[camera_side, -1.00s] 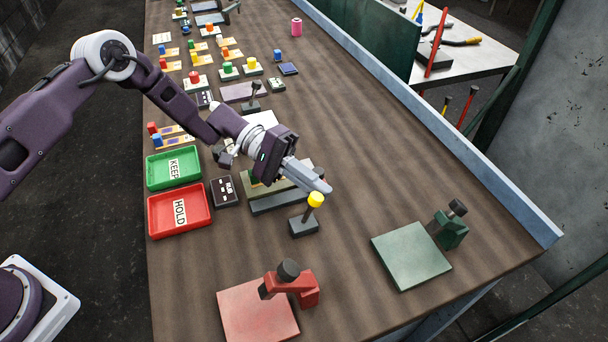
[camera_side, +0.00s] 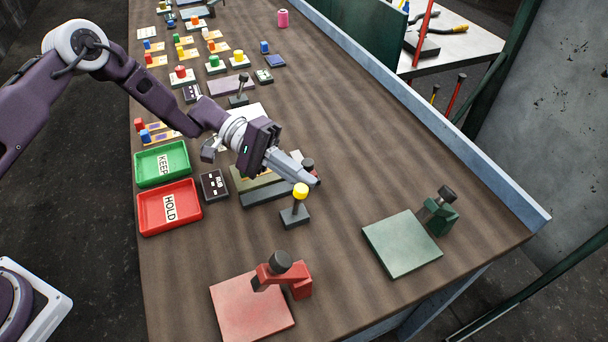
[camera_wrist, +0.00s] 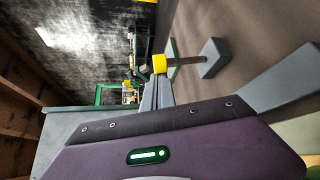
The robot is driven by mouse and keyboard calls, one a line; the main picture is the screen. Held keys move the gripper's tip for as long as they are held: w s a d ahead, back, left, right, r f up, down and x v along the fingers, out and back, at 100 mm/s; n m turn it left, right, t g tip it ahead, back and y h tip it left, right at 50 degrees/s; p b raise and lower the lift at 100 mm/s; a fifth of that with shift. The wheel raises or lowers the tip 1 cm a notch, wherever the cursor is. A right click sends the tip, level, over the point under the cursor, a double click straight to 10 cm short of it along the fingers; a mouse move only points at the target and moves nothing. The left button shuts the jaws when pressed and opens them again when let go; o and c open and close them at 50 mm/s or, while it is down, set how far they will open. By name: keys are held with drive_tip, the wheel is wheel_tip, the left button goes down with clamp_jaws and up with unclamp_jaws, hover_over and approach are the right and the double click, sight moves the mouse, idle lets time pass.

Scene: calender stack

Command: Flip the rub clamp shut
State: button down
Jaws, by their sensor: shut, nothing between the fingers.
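My gripper (camera_side: 316,183) is shut and empty. It is above the far end of a long grey and olive block (camera_side: 262,190). A dark knob on a reddish part (camera_side: 308,164) shows just behind my fingers; the rest of it is hidden, and I cannot tell if it is the rub clamp. A small box (camera_side: 214,186) with a label that seems to read RUB lies left of the block. A lever with a yellow knob (camera_side: 300,190) stands on a grey base (camera_side: 294,217) in front of my fingers, nearly upright. The yellow knob also shows in the wrist view (camera_wrist: 160,64).
A red clamp (camera_side: 285,274) with a black knob is on a red plate (camera_side: 245,315), front centre. A green clamp (camera_side: 438,212) is at a green plate (camera_side: 402,254) on the right. KEEP (camera_side: 142,170) and HOLD (camera_side: 148,216) trays are at left. The table's right side is mostly clear.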

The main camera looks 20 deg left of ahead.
drive_tip(key=shift+s+a+r, duration=0.25)
drive_tip(key=shift+s+a, duration=0.6)
drive_tip(key=shift+a, duration=0.05)
drive_tip(key=shift+s+a+f, duration=0.1)
drive_tip(key=shift+s+a, duration=0.35)
drive_tip(key=shift+s, duration=0.05)
drive_tip(key=shift+s+a, duration=0.15)
drive_tip(key=shift+s+a+f, duration=0.15)
drive_tip(key=shift+f, duration=0.05)
drive_tip(key=w+a, duration=0.1)
drive_tip(key=a, duration=0.2)
drive_tip(key=a+f, duration=0.1)
drive_tip(key=a, duration=0.2)
drive_tip(key=w+a, duration=0.1)
drive_tip(key=a, duration=0.2)
drive_tip(key=shift+w+a+f, duration=0.15)
drive_tip(key=shift+w+f, duration=0.2)
drive_tip(key=shift+f, duration=0.05)
